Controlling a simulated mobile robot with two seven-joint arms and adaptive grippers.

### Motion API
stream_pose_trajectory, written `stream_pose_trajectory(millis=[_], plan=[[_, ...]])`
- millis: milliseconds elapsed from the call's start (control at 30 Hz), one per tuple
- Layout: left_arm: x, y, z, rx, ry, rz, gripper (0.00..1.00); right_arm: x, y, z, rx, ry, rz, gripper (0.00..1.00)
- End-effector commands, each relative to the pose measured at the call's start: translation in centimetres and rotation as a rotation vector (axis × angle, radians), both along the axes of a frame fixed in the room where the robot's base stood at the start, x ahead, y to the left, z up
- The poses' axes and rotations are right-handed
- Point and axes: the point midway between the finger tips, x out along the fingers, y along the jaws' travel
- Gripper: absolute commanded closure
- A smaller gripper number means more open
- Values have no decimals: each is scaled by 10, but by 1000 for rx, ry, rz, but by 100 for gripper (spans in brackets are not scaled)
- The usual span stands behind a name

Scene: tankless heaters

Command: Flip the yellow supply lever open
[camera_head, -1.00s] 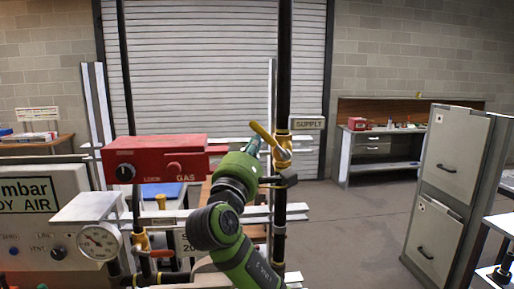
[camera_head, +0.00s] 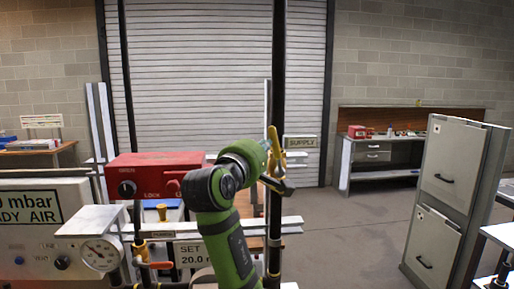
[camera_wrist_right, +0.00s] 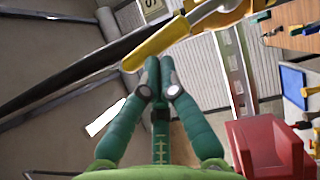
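The yellow supply lever (camera_head: 274,140) is on a brass valve on the black vertical pipe, beside the SUPPLY sign (camera_head: 300,142). It stands nearly upright, leaning slightly left at the top. My right gripper (camera_head: 264,145) is at the lever's left side, its fingers mostly hidden by my green wrist. In the right wrist view, the right gripper's green fingers (camera_wrist_right: 160,62) are together with nothing between them. Their tips are at the yellow lever (camera_wrist_right: 160,43), touching or very close to it. My left gripper is not in view.
The black pipe (camera_head: 279,60) rises beside my right wrist. The red gas box (camera_head: 150,178) is left of my arm, and a gauge (camera_head: 100,254) is at the lower left. A grey cabinet (camera_head: 450,185) stands at right, with open floor between it and the pipe.

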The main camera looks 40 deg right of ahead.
Motion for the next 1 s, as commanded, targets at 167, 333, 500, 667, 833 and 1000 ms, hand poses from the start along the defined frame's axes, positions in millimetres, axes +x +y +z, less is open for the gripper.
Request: stream_pose_trajectory(millis=[167,333,500,667,833,1000], plan=[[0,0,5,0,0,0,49,-4,-6,5,10,-8,0,100],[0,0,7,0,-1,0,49,-5,-9,6,8,-7,1,100],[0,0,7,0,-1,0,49,-6,-10,6,8,-6,0,100],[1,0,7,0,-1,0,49,-6,-11,6,7,-5,0,100],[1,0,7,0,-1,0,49,-6,-10,6,7,-5,0,100],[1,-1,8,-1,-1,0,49,-5,-11,6,7,-5,0,100]])
